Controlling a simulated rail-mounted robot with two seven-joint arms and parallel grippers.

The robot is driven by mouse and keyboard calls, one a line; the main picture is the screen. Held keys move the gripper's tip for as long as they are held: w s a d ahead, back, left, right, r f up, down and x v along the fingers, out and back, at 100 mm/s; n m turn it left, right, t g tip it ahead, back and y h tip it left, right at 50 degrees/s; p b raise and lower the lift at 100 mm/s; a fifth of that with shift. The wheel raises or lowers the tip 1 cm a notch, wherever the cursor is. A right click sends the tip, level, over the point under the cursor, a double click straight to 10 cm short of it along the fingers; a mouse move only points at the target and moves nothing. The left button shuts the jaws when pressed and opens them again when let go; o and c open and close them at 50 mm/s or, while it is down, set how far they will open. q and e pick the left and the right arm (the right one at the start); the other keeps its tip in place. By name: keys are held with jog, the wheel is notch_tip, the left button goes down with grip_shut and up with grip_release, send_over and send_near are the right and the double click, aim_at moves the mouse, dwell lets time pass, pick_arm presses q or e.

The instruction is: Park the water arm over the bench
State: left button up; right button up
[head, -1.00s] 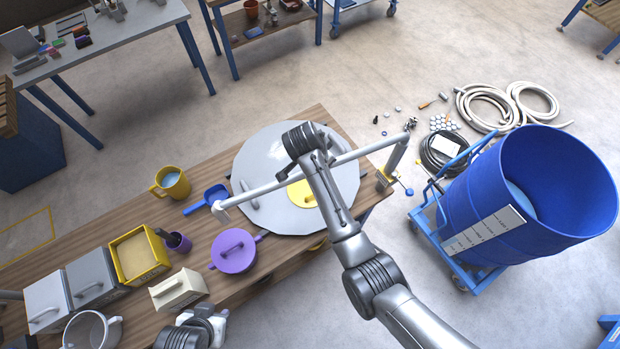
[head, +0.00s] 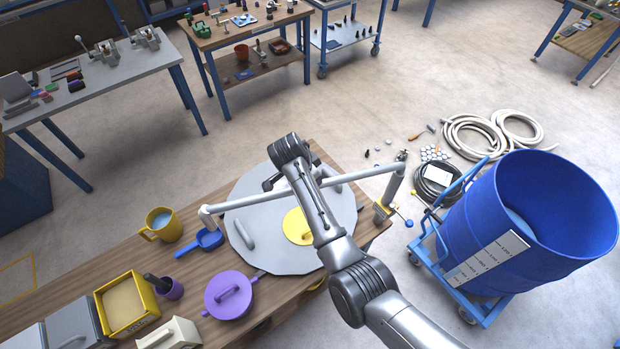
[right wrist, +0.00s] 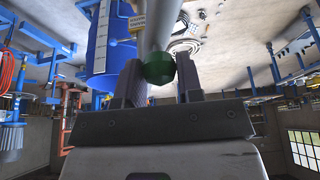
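The water arm (head: 236,207) is a pale grey pipe in the head view. It runs from an upright post (head: 391,191) at the bench's right end to a bent tip on the left, above a grey round lid (head: 262,258). My right arm crosses over it, hiding part of the pipe and the gripper's fingers. In the right wrist view my right gripper (right wrist: 159,82) has its fingers on either side of a green knob (right wrist: 159,68), which fills the gap at the end of a grey pipe. My left gripper is not in view.
The wooden bench (head: 165,268) holds a yellow mug (head: 162,225), blue scoop (head: 203,241), purple pot (head: 230,295) and yellow sand box (head: 125,303). A blue drum (head: 545,215) on a trolley stands right. Coiled hoses (head: 475,135) lie on the floor.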

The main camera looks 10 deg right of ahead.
jog(key=shift+o, duration=1.4)
jog(key=shift+w+d, duration=0.1)
jog(key=shift+w, duration=0.2)
jog(key=shift+o, duration=0.8)
jog(key=shift+s, duration=0.1)
jog(key=shift+r, duration=0.1)
jog(key=shift+a+r, duration=0.2)
jog(key=b+v, duration=0.1)
jog(key=v, duration=1.2)
jog(key=shift+b, duration=0.3)
jog(key=shift+r, duration=0.1)
